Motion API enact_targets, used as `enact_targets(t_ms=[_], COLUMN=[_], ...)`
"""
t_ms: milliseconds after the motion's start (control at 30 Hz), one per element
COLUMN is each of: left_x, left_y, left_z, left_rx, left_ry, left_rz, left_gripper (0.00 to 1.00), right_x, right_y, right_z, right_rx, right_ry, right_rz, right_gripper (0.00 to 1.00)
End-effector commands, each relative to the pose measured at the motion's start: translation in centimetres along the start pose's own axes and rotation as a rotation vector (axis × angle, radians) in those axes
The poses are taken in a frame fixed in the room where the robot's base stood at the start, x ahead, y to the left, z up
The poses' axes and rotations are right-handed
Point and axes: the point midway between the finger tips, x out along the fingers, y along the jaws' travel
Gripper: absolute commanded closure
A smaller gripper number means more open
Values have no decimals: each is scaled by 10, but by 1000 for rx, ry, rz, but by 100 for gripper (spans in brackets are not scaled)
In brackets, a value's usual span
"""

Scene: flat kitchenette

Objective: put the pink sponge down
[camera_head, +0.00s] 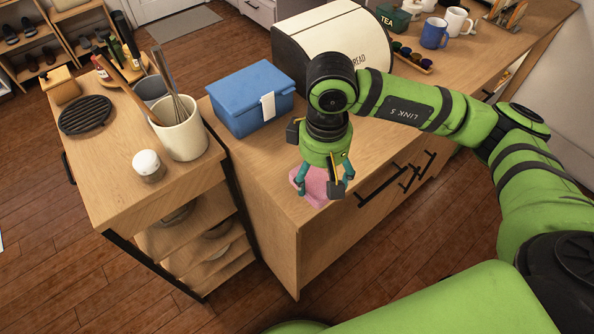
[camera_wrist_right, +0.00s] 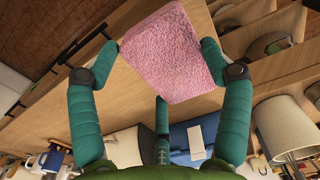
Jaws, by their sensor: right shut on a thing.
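The pink sponge (camera_head: 314,186) is at the front edge of the wooden counter (camera_head: 262,160) in the head view, partly hidden by my right gripper (camera_head: 321,184). My right gripper points down and is shut on the sponge. In the right wrist view the sponge (camera_wrist_right: 172,52) sits between the fingertips of the gripper (camera_wrist_right: 168,60), with the wooden counter front behind it. I cannot tell whether the sponge touches the counter top. My left gripper is not in view.
A blue box (camera_head: 250,98) stands left of my right gripper, and a bread box (camera_head: 335,45) stands behind it. Mugs (camera_head: 434,33) stand far right. Bare counter lies beside the gripper.

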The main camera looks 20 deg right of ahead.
Motion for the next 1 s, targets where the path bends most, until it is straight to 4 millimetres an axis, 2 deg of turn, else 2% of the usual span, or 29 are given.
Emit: enact_targets(t_ms=[33,100,300,467,700,1000], left_x=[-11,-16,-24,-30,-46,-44], left_y=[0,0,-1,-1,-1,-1], left_z=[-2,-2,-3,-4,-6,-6], left_rx=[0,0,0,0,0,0], left_ry=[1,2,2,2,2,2], left_rz=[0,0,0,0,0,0], left_gripper=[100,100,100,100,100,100], right_x=[3,11,29,39,70,74], right_y=[-3,-6,-8,-9,-9,-8], right_z=[-11,-26,-51,-54,-54,-55], right_rx=[1,1,1,1,1,0], right_ry=[-5,-4,-1,-4,-2,1], right_rz=[-1,-2,0,0,1,1], right_gripper=[48,48,48,48,48,48])
